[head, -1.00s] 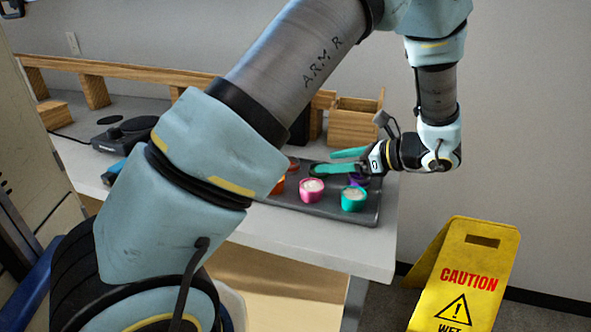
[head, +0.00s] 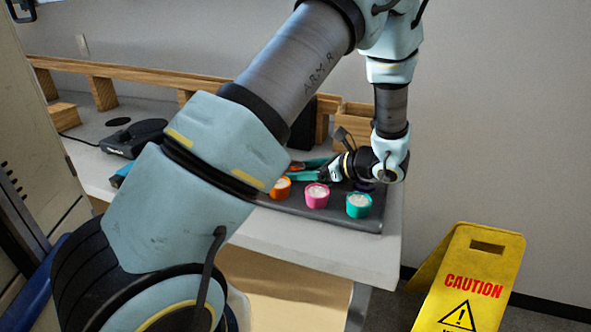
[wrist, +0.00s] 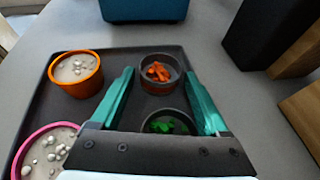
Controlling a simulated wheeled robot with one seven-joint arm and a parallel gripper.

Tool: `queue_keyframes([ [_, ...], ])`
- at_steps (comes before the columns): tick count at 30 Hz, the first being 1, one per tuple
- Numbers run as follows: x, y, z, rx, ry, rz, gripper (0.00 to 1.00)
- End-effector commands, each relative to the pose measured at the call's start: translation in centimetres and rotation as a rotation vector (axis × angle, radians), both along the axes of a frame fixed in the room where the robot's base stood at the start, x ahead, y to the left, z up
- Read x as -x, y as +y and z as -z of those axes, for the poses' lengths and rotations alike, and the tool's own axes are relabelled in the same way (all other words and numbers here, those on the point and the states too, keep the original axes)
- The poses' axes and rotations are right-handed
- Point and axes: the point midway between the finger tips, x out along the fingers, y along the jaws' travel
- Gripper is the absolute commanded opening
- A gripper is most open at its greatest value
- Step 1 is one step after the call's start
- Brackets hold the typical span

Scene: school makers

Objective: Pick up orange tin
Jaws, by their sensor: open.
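An orange tin (wrist: 76,84) with pale filling and white bits stands at the left of the tray in the wrist view. In the head view the orange tin (head: 281,188) is partly behind my arm. A brownish tin (wrist: 158,86) holding orange pieces stands farther back on the tray, between the lines of my fingers. My gripper (wrist: 159,75) has teal fingers, spread and empty. It is low over the tray, to the right of the orange tin. In the head view my gripper (head: 308,169) reaches left over the tray.
The dark tray (wrist: 112,62) also holds a pink tin (wrist: 45,150), a tin with green pieces (wrist: 168,122) and a teal tin (head: 358,205). A blue box (wrist: 145,8) stands beyond the tray. Wooden pieces (head: 349,116) are behind; a yellow caution sign (head: 470,275) stands right of the table.

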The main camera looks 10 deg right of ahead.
Motion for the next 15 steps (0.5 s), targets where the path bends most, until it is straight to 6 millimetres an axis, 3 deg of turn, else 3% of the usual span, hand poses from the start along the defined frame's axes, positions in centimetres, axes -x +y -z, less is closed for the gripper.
queue_keyframes([
  [4,0.02,0.0,0.01,0.0,0.0,0.0,0.78],
  [15,0.02,-0.01,-0.02,0.0,0.0,0.0,0.36],
])
